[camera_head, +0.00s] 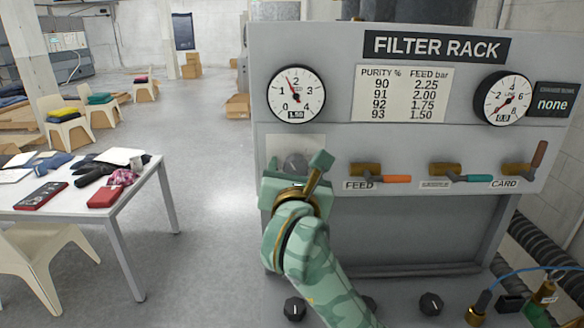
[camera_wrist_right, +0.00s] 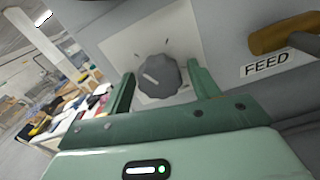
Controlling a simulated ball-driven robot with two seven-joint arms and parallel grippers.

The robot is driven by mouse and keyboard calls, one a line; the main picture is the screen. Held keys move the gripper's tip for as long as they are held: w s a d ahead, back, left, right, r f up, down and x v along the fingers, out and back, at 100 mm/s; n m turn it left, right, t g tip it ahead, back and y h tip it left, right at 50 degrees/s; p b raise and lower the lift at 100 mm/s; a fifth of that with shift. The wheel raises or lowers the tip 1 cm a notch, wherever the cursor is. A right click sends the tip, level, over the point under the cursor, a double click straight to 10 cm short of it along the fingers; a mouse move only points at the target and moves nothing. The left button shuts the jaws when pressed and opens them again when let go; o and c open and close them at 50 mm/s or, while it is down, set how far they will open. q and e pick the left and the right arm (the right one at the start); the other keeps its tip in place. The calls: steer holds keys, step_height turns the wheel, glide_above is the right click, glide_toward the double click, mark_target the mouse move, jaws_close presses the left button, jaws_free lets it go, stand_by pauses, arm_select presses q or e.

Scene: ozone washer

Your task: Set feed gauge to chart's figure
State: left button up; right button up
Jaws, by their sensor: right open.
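The left round gauge (camera_head: 296,94) on the rack has its needle pointing up-left, between 1 and 2, and its small window seems to read 1.50. The chart (camera_head: 402,93) pairs purity 90, 91, 92, 93 with feed 2.25, 2.00, 1.75, 1.50 bar. A grey ribbed knob (camera_wrist_right: 160,76) sits on a pale plate below that gauge; in the head view it is partly hidden (camera_head: 296,163). My right gripper (camera_head: 297,176) is open in front of the knob, with one finger to each side in the right wrist view (camera_wrist_right: 162,88). Contact is not clear. My left gripper is out of view.
The FEED lever (camera_head: 394,179) is right of the knob, with a teal-handled lever (camera_head: 470,177) and the CARD lever (camera_head: 530,165) beyond. A second gauge (camera_head: 503,98) reads 0.0. Small black knobs (camera_head: 431,304) sit below. A cluttered table (camera_head: 150,178) stands left; floor between is clear.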

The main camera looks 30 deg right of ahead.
steer(key=shift+s, duration=0.1)
steer(key=shift+c, duration=1.2)
steer(key=c, duration=0.7)
steer(key=shift+f+m+b, duration=0.1)
steer(key=shift+m+b, duration=0.2)
steer(key=shift+b, duration=0.15)
steer(key=shift+c, duration=0.2)
steer(key=shift+m+b, duration=0.7)
steer(key=shift+b, duration=0.05)
steer(key=o, duration=1)
steer(key=shift+a, duration=0.1)
